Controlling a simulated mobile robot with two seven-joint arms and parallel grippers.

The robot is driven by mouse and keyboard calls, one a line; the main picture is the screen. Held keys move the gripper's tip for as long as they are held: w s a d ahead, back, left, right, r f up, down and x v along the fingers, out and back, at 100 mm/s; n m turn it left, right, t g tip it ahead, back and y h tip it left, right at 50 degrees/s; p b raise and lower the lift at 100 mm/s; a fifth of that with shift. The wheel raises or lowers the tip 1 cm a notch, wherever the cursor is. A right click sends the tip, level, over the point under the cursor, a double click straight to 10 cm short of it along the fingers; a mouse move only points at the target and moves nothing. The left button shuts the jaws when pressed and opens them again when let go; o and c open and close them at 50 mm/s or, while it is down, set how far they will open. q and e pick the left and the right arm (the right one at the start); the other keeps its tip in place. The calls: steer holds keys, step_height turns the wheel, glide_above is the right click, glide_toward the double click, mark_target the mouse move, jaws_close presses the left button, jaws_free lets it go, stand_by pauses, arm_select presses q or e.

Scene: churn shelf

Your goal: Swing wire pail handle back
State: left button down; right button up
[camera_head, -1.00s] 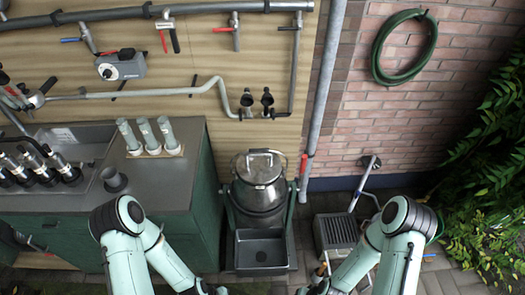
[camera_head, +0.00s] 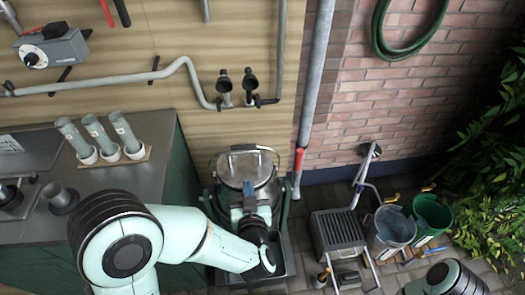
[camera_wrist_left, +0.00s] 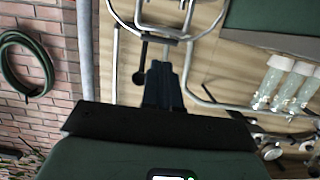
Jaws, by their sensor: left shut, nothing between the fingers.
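A metal churn-like vessel (camera_head: 228,172) stands below the pipes in the head view. A bent metal handle (camera_head: 266,149) shows at the top of its lid. My left gripper (camera_head: 248,186) is shut and empty, over the front part of the lid, on the near side of this handle. In the left wrist view my fingertips (camera_wrist_left: 162,66) point at bent metal bars (camera_wrist_left: 160,31). I cannot tell whether they touch. A grey pail (camera_head: 391,229) and a green pail (camera_head: 432,214) stand at the right; their handles are not clear. My right gripper is out of view.
A counter (camera_head: 150,113) with several upright tubes (camera_head: 126,132) is at the left. A grey slatted step (camera_head: 338,229) stands right of the vessel. A vertical pipe (camera_head: 318,80) runs up the wall behind. A green hose (camera_head: 383,45) hangs on the brick wall.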

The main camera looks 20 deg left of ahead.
mark_target(244, 147)
arm_select(q)
steer(key=shift+r, duration=0.55)
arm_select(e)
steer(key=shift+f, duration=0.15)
arm_select(q)
steer(key=x, duration=1.4)
steer(key=shift+r, duration=0.15)
steer(key=shift+w+r+p, duration=0.25)
steer(key=shift+p, duration=0.2)
steer(key=w+a+g+p, duration=0.1)
steer(key=w+p, duration=0.1)
steer(key=w, duration=0.1)
steer(key=w+a+f+p, duration=0.1)
steer(key=w+a+p, duration=0.1)
steer(key=w+p, duration=0.1)
steer(key=w+a+f+g+h+p, duration=0.1)
steer(key=w+a+p, duration=0.1)
steer(key=w+p, duration=0.1)
steer(key=shift+w+f+g, duration=0.1)
steer(key=shift+w+g, duration=0.2)
steer(key=shift+w, duration=0.35)
steer(key=shift+f+x, duration=0.2)
steer(key=shift+x, duration=1.05)
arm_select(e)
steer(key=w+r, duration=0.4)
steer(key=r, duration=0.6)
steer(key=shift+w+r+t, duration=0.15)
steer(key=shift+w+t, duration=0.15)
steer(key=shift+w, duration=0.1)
